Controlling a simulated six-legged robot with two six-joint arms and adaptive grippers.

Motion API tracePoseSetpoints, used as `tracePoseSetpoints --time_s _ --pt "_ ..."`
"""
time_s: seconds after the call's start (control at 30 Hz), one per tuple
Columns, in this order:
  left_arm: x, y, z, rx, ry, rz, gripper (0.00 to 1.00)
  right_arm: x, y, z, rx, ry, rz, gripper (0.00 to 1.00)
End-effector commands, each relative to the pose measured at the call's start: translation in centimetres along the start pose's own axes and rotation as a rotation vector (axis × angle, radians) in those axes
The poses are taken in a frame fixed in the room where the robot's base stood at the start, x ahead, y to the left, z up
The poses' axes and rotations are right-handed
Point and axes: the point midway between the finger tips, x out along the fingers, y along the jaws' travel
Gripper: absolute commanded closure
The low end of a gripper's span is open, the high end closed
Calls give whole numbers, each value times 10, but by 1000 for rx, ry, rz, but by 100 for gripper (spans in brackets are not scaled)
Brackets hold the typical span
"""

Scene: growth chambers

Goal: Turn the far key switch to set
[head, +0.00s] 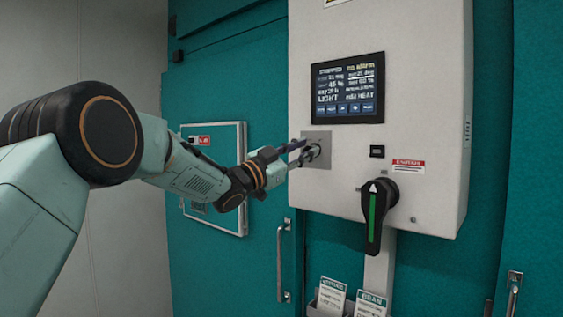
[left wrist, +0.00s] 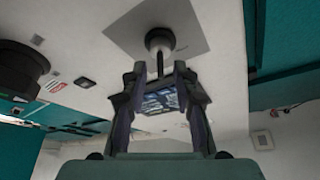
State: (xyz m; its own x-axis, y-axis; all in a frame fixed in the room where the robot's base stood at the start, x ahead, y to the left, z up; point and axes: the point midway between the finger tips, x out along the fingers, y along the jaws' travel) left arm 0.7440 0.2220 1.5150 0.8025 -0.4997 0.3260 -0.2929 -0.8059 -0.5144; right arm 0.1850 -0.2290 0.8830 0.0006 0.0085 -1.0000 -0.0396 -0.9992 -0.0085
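The key switch (head: 315,150) sits on a square grey plate (head: 321,136) on the left side of the pale control box. In the left wrist view its dark round collar (left wrist: 160,40) and thin key (left wrist: 160,66) stand out from the plate. My left gripper (head: 302,151) reaches it from the left. Its fingertips, also in the left wrist view (left wrist: 160,74), lie on either side of the key, with a gap showing on each side. The gripper looks open. The fingers partly hide the switch in the head view. My right gripper is not in view.
The control box (head: 430,60) carries a lit screen (head: 347,88), a small black switch (head: 377,151) and a black rotary handle (head: 374,212) with a green stripe. Below are a door handle (head: 284,262) and card holders. A framed panel (head: 222,140) is behind my arm.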

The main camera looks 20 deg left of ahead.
Motion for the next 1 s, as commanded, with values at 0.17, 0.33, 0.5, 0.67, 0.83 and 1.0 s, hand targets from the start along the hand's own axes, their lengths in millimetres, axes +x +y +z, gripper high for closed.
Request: tracePoseSetpoints --time_s 0.17,0.33,0.5,0.67,0.83,1.0 --pt "-31 -2 0 -5 0 -4 71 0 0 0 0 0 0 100" --pt "-61 -2 2 -5 -1 -4 71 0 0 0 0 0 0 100" --pt "-86 -2 2 -5 -1 -3 71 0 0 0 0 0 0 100" --pt "-98 -1 2 -4 -1 -1 71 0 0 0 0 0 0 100" --pt "-100 0 3 -2 -1 0 71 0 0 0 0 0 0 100" --pt "-100 0 3 -2 -1 0 71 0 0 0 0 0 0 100"
